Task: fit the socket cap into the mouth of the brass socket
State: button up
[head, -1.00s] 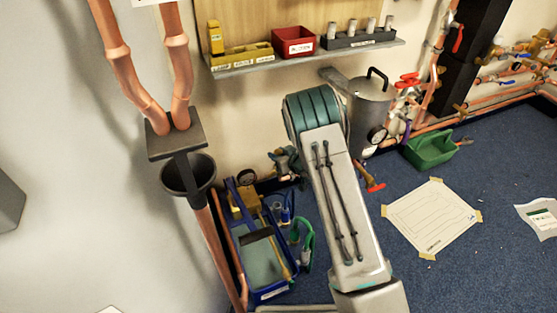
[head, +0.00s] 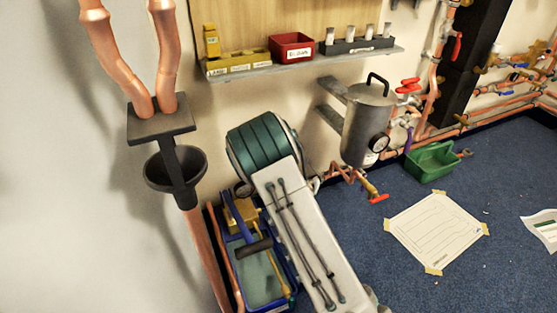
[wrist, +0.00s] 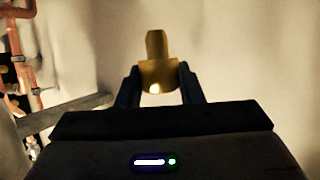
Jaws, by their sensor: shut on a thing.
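My gripper (wrist: 159,72) shows in the wrist view with its two dark fingers shut on a brass piece, which I take to be the socket cap (wrist: 156,46). The cap stands out beyond the fingertips, with a wide collar between the fingers and a narrower stub pointing away. In the head view my arm covers the middle and my gripper and the cap cannot be seen. I cannot pick out the brass socket for certain in either view.
A grey canister (head: 362,130) hangs on the wall beside a red-handled valve (head: 377,198). A shelf (head: 300,63) carries bins above my arm. A black funnel (head: 152,172) and copper pipes stand left. A blue tray (head: 290,296) lies below. Copper pipes (wrist: 20,50) edge the wrist view.

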notch_tip(320, 180, down, 2)
jog(key=shift+w+f+b, duration=0.1)
jog(key=shift+f+b, duration=0.1)
jog(key=shift+b, duration=0.65)
jog(key=shift+f, duration=0.75)
jog(key=shift+f, duration=0.2)
jog(key=shift+s+f, duration=0.2)
jog(key=shift+f, duration=1.05)
jog(key=shift+f, duration=0.8)
jog(key=o, duration=1.1)
jog(key=p+v, duration=0.5)
jog(key=v, duration=0.7)
jog(key=shift+a, duration=0.1)
